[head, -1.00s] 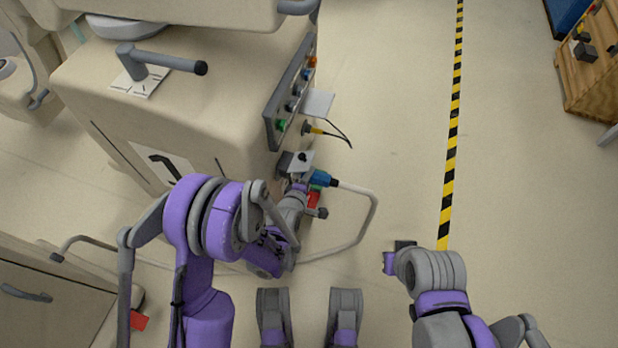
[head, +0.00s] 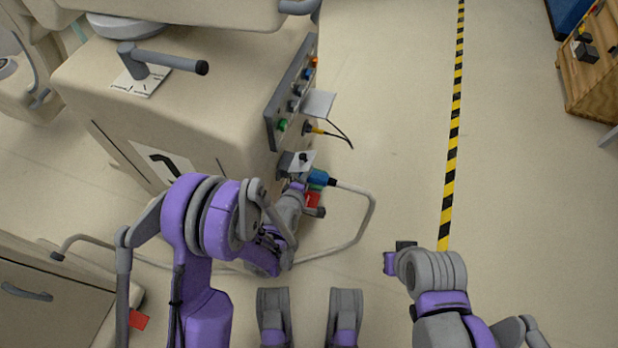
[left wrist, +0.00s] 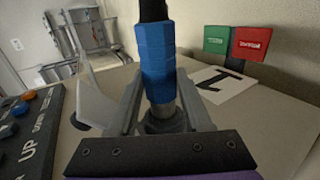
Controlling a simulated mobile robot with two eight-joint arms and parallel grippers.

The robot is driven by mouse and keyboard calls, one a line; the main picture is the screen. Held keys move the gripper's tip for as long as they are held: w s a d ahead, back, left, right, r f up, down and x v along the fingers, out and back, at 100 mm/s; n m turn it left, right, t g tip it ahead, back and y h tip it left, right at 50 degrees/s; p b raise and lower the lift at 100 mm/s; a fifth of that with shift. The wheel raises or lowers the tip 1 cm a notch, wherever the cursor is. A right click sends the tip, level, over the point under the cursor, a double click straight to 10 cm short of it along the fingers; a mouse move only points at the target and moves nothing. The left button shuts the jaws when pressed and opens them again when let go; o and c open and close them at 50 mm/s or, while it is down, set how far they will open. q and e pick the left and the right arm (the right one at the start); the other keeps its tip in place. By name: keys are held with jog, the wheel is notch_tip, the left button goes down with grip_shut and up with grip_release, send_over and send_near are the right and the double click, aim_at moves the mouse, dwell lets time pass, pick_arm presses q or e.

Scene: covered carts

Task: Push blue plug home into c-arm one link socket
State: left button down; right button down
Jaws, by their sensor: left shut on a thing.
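The blue plug (head: 318,178) is at the right side of the beige c-arm cart (head: 120,125), low on its end face, with a grey cable running from it. My left gripper (head: 299,186) is shut on it. In the left wrist view the blue plug (left wrist: 156,62) stands between the two fingers (left wrist: 160,108), with a metal collar below the blue body. The link socket is not clearly visible; a dark grey housing with a white plate (head: 301,160) is beside the plug. I cannot tell how deep the plug sits. My right gripper (head: 396,257) is over the floor, apart from everything.
A panel with coloured connectors (head: 291,92) and a yellow plug (head: 314,130) with a black lead are above the blue plug. The grey cable (head: 366,220) loops over the floor. A red tag (head: 313,200) hangs near my gripper. Floor to the right is clear up to the striped tape (head: 450,150).

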aim_at(297, 175)
pick_arm(q)
jog(key=shift+w+a, duration=0.3)
jog(key=shift+a, duration=0.5)
jog(key=shift+w+a, duration=0.25)
jog(key=shift+a, duration=0.55)
jog(key=shift+c, duration=1.3)
grip_release()
jog(key=p+v, duration=0.1)
jog(key=v, duration=1)
